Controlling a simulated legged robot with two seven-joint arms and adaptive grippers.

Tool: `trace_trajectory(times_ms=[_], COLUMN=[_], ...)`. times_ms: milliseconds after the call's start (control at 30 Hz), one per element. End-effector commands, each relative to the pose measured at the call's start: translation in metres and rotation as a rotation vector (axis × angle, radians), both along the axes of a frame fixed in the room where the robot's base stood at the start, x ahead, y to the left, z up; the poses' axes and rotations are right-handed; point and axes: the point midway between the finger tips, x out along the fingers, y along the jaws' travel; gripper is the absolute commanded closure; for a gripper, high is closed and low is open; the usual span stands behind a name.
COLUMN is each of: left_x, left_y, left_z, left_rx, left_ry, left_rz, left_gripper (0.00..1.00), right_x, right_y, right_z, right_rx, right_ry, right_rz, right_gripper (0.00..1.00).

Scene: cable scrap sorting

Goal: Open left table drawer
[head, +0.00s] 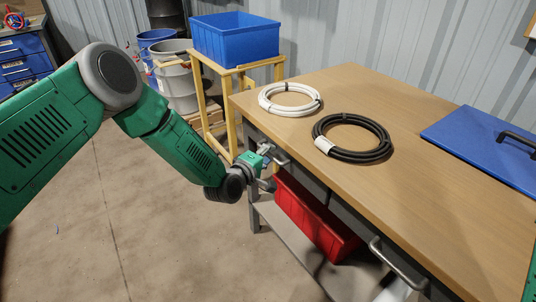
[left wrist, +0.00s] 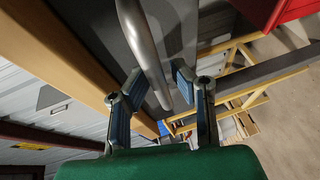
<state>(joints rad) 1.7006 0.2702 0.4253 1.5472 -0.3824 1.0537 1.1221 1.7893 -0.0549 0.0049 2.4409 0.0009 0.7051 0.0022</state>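The left table drawer has a dark grey front (head: 312,184) under the wooden tabletop and looks closed. Its metal bar handle (head: 272,152) is at the table's near left corner, partly hidden by my gripper. My left gripper (head: 268,169) is at this handle. In the left wrist view, the handle (left wrist: 143,42) runs down between the two spread fingers of my left gripper (left wrist: 158,82). The fingers are open, and gaps show between them and the bar. The grey drawer front (left wrist: 95,25) shows behind the handle. My right gripper is not seen.
The wooden table (head: 400,100) holds a white cable coil (head: 289,108), a black cable coil (head: 352,155) and a blue panel (head: 480,135). A second drawer handle (head: 397,264) is at right. A red bin (head: 315,222) sits below. A blue bin (head: 235,38) stands behind. Floor at left is clear.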

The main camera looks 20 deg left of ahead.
Motion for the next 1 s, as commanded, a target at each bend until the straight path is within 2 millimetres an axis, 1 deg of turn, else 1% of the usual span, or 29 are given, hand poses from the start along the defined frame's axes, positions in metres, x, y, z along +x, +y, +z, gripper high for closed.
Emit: trace_trajectory(times_ms=[300, 467, 567, 667, 1000], left_x=[-0.002, -0.010, -0.021, -0.037, -0.110], left_y=[0.004, 0.013, 0.023, 0.037, 0.095], left_z=[-0.001, -0.001, 0.000, 0.000, 0.000], left_rx=[-0.005, -0.004, -0.003, -0.003, -0.003], left_ry=[0.000, 0.003, 0.004, 0.005, 0.004], left_rz=[0.000, 0.003, 0.007, 0.010, 0.013], left_gripper=[1.00, 1.00, 1.00, 1.00, 1.00], right_x=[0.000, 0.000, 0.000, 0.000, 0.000], right_y=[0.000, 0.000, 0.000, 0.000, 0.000], right_z=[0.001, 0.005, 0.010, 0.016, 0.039], right_rx=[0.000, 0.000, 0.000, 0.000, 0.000], right_ry=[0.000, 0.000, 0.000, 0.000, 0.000], right_rz=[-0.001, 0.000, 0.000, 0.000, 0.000], right_gripper=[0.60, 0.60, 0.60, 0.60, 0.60])
